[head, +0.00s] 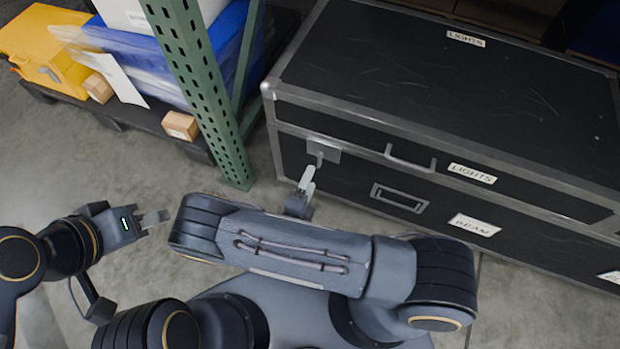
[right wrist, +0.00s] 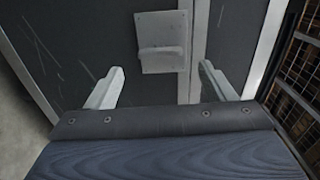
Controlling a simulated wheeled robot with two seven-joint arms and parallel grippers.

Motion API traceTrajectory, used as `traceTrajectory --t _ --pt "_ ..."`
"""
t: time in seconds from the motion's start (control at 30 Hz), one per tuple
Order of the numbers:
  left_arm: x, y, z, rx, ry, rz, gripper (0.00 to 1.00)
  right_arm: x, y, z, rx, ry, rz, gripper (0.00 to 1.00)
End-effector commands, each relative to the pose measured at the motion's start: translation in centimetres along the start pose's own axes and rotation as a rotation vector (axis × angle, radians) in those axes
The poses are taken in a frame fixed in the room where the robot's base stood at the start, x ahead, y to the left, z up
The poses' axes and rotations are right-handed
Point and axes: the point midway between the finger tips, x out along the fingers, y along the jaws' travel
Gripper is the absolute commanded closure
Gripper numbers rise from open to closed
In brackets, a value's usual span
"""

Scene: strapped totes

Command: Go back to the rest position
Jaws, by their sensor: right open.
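My right gripper (head: 306,180) is in front of the black case's near side, close to a metal latch (head: 322,151). In the right wrist view my right gripper (right wrist: 160,73) has its two pale fingers spread wide with nothing between them. The latch plate (right wrist: 163,42) lies ahead of and between the fingertips; I cannot tell whether a finger touches the case. My left gripper (head: 154,218) is over bare floor at the left, apart from any object. Its fingers are seen nearly edge-on, so their opening is unclear.
The large black case (head: 460,80) with metal edges and "LIGHTS" labels fills the upper right. A green perforated rack post (head: 205,95) stands left of it. A low dark shelf holds a yellow case (head: 45,50) and small cardboard boxes (head: 180,126). Concrete floor (head: 140,165) is open at left.

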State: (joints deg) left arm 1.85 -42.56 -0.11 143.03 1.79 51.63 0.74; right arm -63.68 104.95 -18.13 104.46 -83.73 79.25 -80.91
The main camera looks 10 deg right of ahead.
Motion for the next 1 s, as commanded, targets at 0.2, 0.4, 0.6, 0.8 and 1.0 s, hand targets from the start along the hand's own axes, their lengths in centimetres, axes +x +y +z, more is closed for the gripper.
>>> traceTrajectory --t 0.2,0.4,0.6,0.8,1.0 --pt "0.0 0.0 0.0 0.0 0.0 0.0 0.64 0.0 0.0 0.0 0.0 0.0 0.0 0.24" --pt "0.0 0.0 0.0 0.0 0.0 0.0 0.64 0.1 -0.3 -0.1 0.019 0.017 0.007 0.24" --pt "0.0 0.0 0.0 0.0 0.0 0.0 0.64 1.2 -3.7 -2.1 0.286 0.269 0.092 0.24" --pt "0.0 0.0 0.0 0.0 0.0 0.0 0.64 1.8 -8.3 -6.5 0.746 0.724 0.174 0.24" --pt "0.0 0.0 0.0 0.0 0.0 0.0 0.64 1.0 -12.4 -10.8 1.2 1.19 0.17 0.24"
